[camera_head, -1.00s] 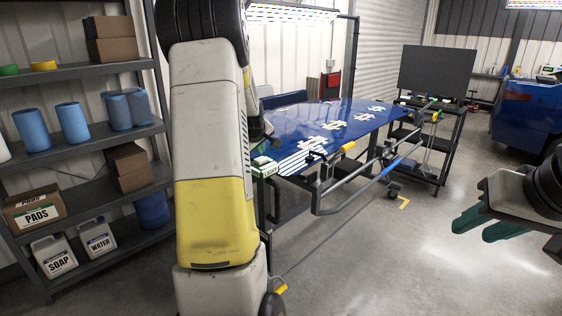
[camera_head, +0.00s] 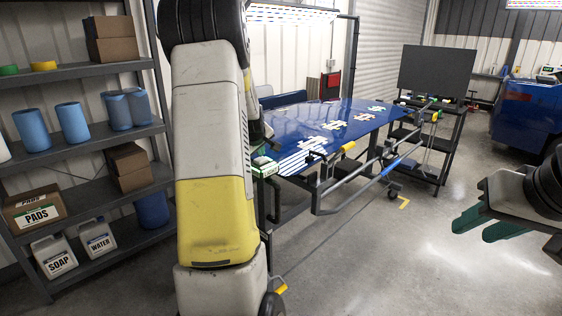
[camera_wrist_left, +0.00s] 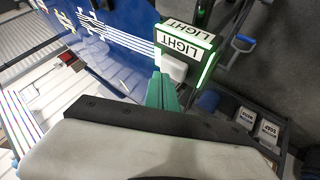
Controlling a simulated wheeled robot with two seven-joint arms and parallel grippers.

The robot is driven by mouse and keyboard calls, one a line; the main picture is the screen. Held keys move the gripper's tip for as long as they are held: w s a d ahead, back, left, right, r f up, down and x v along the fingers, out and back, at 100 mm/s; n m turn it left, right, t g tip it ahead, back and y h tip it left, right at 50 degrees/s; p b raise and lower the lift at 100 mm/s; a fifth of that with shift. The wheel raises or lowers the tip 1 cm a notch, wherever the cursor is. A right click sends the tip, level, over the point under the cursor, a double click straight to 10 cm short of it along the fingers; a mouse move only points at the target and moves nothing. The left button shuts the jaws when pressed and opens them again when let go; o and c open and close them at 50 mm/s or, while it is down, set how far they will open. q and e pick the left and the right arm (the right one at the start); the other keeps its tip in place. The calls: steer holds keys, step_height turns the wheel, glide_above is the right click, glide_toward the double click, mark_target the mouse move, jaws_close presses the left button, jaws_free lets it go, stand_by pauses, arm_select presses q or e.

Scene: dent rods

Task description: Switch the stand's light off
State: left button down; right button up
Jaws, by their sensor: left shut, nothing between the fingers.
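The light box (camera_wrist_left: 185,42), labelled LIGHT with bright green edges, sits at the near end of the stand; it also shows in the head view (camera_head: 264,166). A white block like a button (camera_wrist_left: 173,68) sticks out of its face. My left gripper (camera_wrist_left: 162,92) is shut and empty, its green fingertips just short of the white button or touching it; I cannot tell which. In the head view my left arm hides most of that gripper. The stand's long overhead light (camera_head: 290,13) looks lit. My right gripper (camera_head: 486,226) is open and empty at the right, far from the box.
A blue panel (camera_head: 335,124) with striped and patterned markings lies on the stand, whose frame rails (camera_head: 340,200) reach out to the right. A shelf (camera_head: 85,150) with rolls, boxes and jugs stands at the left. A dark cart (camera_head: 440,150) stands behind. The floor in front is clear.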

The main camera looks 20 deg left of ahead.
mark_target(260, 160)
arm_select(q)
steer(key=shift+f, duration=0.45)
stand_by(0.3)
steer(key=shift+r, duration=1.05)
steer(key=shift+r, duration=3)
